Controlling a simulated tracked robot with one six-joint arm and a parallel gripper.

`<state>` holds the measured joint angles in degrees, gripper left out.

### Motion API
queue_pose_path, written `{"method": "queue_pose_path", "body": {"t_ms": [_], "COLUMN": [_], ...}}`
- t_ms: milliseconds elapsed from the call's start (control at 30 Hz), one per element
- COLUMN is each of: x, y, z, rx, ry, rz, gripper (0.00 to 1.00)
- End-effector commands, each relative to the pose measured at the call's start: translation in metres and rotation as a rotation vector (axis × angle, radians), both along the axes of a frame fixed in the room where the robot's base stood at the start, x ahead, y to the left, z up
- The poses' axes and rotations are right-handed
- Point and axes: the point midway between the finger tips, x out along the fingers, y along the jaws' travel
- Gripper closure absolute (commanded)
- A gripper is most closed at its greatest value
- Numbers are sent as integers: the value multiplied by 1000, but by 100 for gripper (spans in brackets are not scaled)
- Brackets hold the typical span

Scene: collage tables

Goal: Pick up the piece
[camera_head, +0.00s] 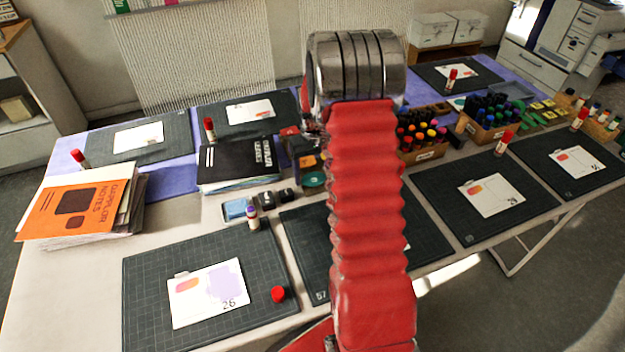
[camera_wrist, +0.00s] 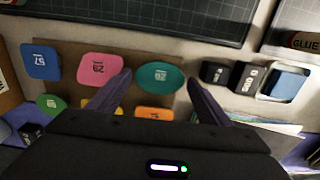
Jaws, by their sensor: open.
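In the wrist view, flat coloured pieces lie on a brown board (camera_wrist: 135,62). They are a blue square (camera_wrist: 40,61), a pink piece (camera_wrist: 100,67), a teal oval (camera_wrist: 160,77), a green piece (camera_wrist: 50,103), a yellow piece and an orange piece (camera_wrist: 155,113). The first three bear small number labels. My gripper (camera_wrist: 160,79) is open above the board, its fingertips appearing on either side of the teal oval; I cannot tell how high. Nothing is held. In the head view the teal oval (camera_head: 313,180) shows beside my red arm, which hides my gripper and most of the board.
A black binder (camera_head: 238,163), pen boxes (camera_head: 424,152) and dark mats (camera_head: 150,300) with cards and glue sticks crowd the table. Bare tabletop shows at front left (camera_head: 70,290).

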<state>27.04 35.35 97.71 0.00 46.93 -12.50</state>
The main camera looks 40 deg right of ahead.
Motion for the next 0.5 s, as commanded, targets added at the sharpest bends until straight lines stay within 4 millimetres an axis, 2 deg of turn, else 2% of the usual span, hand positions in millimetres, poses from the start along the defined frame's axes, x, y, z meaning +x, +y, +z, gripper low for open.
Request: {"method": "queue_pose_path", "body": {"t_ms": [333,500], "x": [0,0], "y": [0,0], "z": [-1,-1], "rx": [0,0], "ry": [0,0], "rz": [0,0], "gripper": [28,39]}}
